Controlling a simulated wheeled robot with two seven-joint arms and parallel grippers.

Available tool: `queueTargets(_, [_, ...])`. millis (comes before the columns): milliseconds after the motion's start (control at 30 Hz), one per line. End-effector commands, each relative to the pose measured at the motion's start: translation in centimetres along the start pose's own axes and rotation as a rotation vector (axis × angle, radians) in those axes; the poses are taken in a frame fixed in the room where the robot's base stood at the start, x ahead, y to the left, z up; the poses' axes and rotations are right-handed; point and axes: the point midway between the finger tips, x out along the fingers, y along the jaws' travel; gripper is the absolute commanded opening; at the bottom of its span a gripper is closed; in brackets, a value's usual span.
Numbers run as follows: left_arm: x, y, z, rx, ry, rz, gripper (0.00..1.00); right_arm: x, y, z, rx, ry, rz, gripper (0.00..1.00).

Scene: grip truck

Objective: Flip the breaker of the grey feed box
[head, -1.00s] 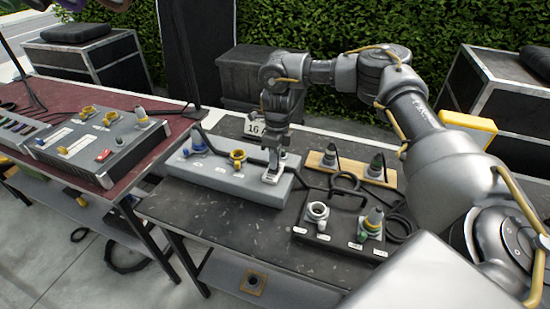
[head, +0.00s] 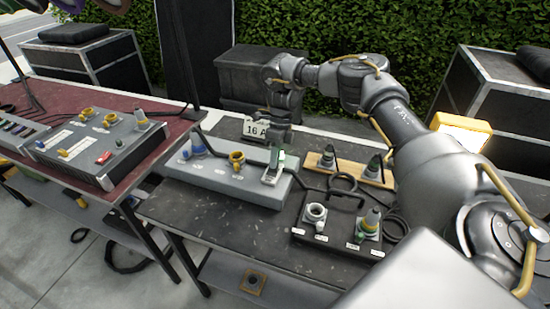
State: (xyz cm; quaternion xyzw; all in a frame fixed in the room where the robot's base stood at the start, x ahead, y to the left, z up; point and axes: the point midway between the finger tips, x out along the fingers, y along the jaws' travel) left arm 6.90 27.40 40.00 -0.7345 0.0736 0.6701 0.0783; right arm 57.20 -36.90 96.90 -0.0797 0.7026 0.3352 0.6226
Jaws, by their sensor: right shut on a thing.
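The grey feed box (head: 228,182) is a long light grey box on the dark middle table. My right gripper (head: 277,148) comes down from behind and above the breaker. Its jaws are shut at the breaker's top, on what looks like its lever; the fingertips are small and partly hidden, so the exact contact is unclear. My left gripper is out of view.
A wooden strip with plugs (head: 347,173) and a black box with sockets (head: 323,240) lie to the right, with black cables between. Another grey panel box (head: 128,150) sits on the red-topped left table.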

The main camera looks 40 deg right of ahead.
Motion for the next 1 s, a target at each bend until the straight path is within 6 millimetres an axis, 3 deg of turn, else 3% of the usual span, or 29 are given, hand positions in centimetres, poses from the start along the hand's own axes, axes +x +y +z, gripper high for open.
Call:
queueTargets(133, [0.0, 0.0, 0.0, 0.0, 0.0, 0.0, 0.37, 0.0, 0.0, 0.1, -0.002, -0.003, -0.001, 0.0])
queueTargets(167, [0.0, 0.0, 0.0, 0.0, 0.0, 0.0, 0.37, 0.0, 0.0, 0.1, -0.002, -0.003, -0.001, 0.12])
queueTargets(333, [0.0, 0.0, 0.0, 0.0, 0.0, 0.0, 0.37, 0.0, 0.0, 0.1, -0.001, -0.002, -0.001, 0.33])
queueTargets(667, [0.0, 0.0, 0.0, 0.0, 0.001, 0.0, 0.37, -0.4, 0.0, 0.1, -0.001, -0.002, -0.003, 0.33])
queueTargets(767, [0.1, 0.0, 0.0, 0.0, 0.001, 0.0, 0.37, -1.5, 0.0, 0.1, -0.001, -0.002, -0.005, 0.33])
queueTargets(1000, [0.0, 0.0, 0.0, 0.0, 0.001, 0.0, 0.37, -6.3, 0.0, 0.1, 0.0, -0.002, -0.007, 0.33])
